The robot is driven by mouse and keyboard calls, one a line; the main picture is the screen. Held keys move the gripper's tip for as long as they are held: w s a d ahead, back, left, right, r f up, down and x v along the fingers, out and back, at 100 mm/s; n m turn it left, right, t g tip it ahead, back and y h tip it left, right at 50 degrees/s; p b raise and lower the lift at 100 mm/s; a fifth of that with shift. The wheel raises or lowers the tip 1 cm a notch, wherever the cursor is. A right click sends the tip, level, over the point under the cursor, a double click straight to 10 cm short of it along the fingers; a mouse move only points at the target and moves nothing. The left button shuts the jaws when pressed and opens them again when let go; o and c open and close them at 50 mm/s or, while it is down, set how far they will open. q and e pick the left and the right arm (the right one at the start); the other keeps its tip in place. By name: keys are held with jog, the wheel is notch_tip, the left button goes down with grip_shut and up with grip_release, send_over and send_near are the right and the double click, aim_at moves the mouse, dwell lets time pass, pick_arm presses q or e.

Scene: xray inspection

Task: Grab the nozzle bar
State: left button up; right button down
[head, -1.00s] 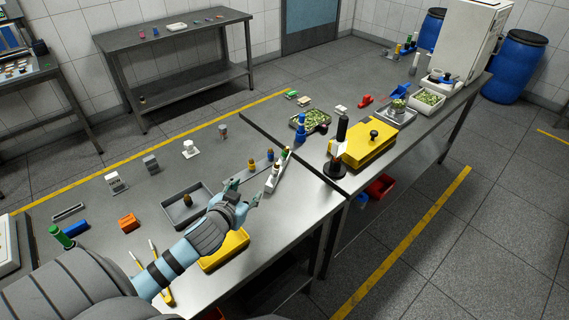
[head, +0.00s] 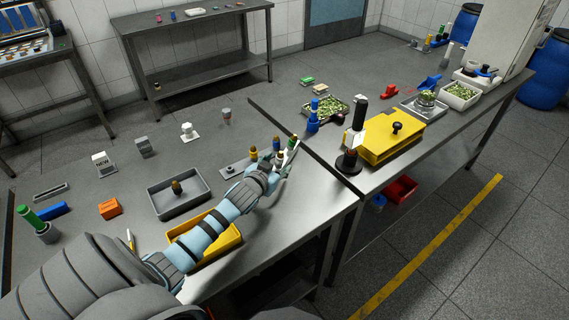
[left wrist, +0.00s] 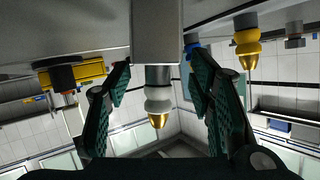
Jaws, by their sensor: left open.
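In the head view, my left gripper (head: 276,167) reaches the bar from the left. My right gripper is not in view.
A grey tray (head: 153,203) and a yellow bin (head: 229,243) are close to my left arm. A black-handled stand (head: 348,163) and a yellow box (head: 375,152) stand on the right bench.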

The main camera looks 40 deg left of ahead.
pick_arm(q)
jog(key=b+x, duration=0.1)
jog(key=x, duration=0.4)
jog(key=shift+w+d+r, duration=0.15)
jog(key=shift+w+d, duration=0.05)
jog(key=shift+s+r, duration=0.1)
grip_shut()
jog(key=shift+r, duration=0.1)
